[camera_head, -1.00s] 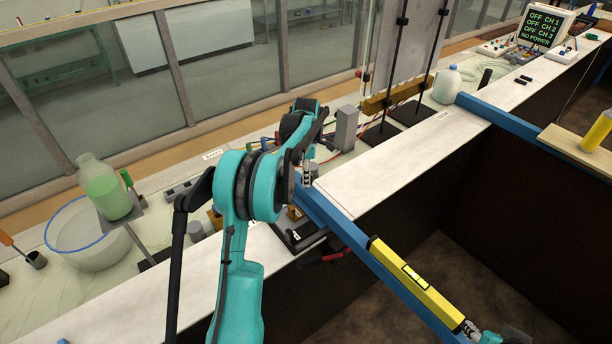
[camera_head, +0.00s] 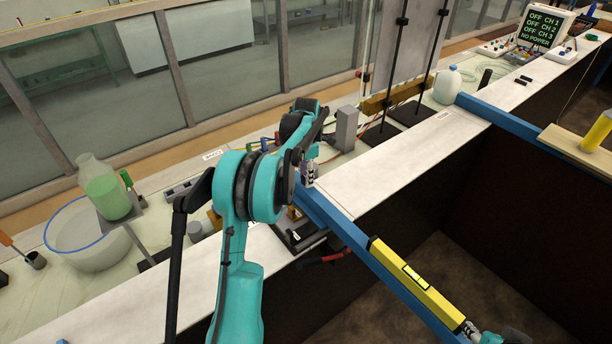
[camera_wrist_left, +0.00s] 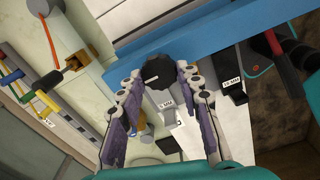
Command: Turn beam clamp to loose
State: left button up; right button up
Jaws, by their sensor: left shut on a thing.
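My left gripper (camera_head: 308,178) is at the near end of the blue beam (camera_head: 345,232), above the wall top. In the left wrist view, its two fingers (camera_wrist_left: 159,84) stand on either side of a dark round knob (camera_wrist_left: 157,71), which looks like the beam clamp's knob, and it is shut on it. The knob sits at the edge of the blue beam (camera_wrist_left: 205,32). In the head view the knob is hidden by my gripper and arm. My right gripper (camera_head: 470,328) shows only in part, at the lower end of the yellow level; its jaws are unclear.
The yellow level (camera_head: 415,283) lies along the blue beam. A red-handled tool (camera_wrist_left: 280,55) is close to the clamp. A green bottle (camera_head: 105,190) and a white basin (camera_head: 88,235) stand left. The flume's dark interior (camera_head: 420,250) is open.

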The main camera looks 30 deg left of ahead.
pick_arm(q)
jog(key=o, duration=1.2)
jog(key=shift+c, duration=0.2)
jog(key=shift+r, duration=0.1)
notch_tip(320, 180, up, 12)
